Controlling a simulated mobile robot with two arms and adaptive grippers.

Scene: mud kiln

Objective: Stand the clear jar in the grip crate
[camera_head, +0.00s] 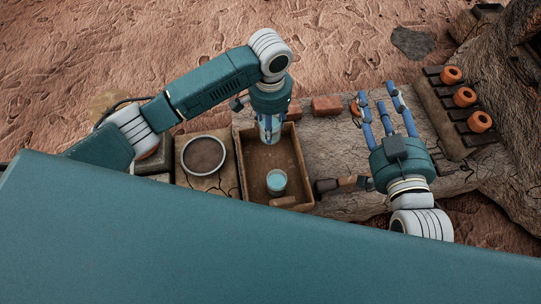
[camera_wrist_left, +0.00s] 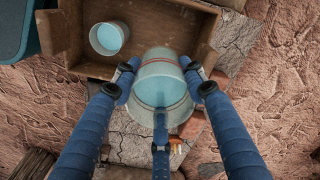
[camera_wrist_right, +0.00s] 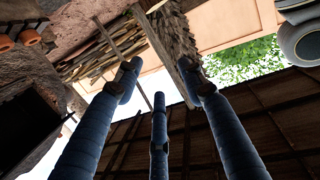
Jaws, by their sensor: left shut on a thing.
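The grip crate (camera_head: 305,178) is a brown open wooden box left of the right arm in the head view. A clear jar with a bluish look (camera_wrist_left: 163,80) is in my left gripper (camera_head: 268,130). The fingers are shut around its sides, and a red line crosses its rim. In the head view the held jar is mostly hidden by the fingers, over the far part of the crate; its height above the floor is hard to tell. A second clear vessel (camera_head: 276,181) stands upright in the crate's near part. My right gripper (camera_head: 386,103) is open and empty, fingers spread.
A round pan (camera_head: 204,156) sits left of the crate. Brick pieces (camera_head: 326,105) lie beyond it, and a dark-headed tool (camera_head: 342,184) lies to its right. Orange ring-shaped pots (camera_head: 465,97) stand on a slatted rack at the right. The crate's middle floor looks clear.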

